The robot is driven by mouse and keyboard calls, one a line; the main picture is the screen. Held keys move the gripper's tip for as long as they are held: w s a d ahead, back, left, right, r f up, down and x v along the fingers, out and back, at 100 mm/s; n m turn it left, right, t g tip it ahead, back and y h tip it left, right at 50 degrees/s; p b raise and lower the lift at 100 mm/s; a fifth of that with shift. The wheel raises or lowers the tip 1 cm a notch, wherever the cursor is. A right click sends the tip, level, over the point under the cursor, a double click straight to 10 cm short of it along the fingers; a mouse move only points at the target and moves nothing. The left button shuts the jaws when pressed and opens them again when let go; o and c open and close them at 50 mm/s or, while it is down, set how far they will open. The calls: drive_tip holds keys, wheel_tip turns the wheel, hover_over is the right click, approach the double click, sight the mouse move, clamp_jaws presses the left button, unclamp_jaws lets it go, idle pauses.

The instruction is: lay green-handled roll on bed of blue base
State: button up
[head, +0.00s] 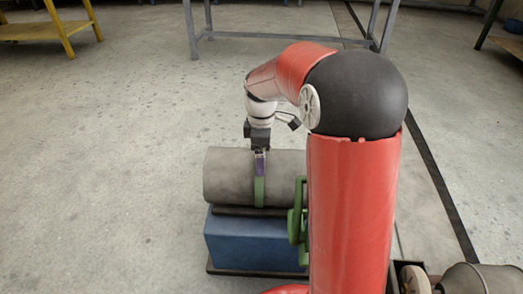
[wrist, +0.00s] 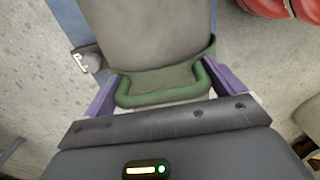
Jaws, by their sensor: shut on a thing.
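The grey roll (head: 228,176) lies level, lengthwise left to right, directly over the blue base (head: 255,240). Its underside is at the dark bed edge (head: 240,211); I cannot tell whether its weight rests there. My gripper (head: 260,163) comes down from above, at the middle of the roll, with a green band below its fingers. In the wrist view, the purple fingers of my gripper (wrist: 163,84) close on both sides of the green handle (wrist: 165,98), with the grey roll (wrist: 150,38) beyond it. My arm hides the roll's right end.
A green part (head: 298,215) shows at the base's right side, partly behind my arm. Another grey roll (head: 488,281) lies at the bottom right. A yellow table (head: 40,30) and a grey metal stand (head: 285,34) are further back. The floor left of the base is clear.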

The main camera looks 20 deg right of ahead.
drive_tip(key=o, duration=1)
drive_tip(key=shift+f, duration=0.2)
drive_tip(key=shift+o, duration=0.2)
drive_tip(key=shift+r, duration=0.1)
wheel_tip(320, 180, up, 12)
drive_tip(key=shift+r+p, duration=0.15)
drive_tip(key=shift+p, duration=0.95)
drive_tip(key=shift+s, duration=0.1)
drive_tip(key=s+r+m+t+p, duration=0.2)
drive_tip(key=s+m, duration=0.5)
drive_tip(key=s, duration=0.5)
drive_tip(key=s+r+m+t+p, duration=0.2)
drive_tip(key=s+m, duration=0.5)
drive_tip(key=s, duration=0.5)
drive_tip(key=shift+s+t, duration=0.15)
drive_tip(key=shift+t, duration=0.65)
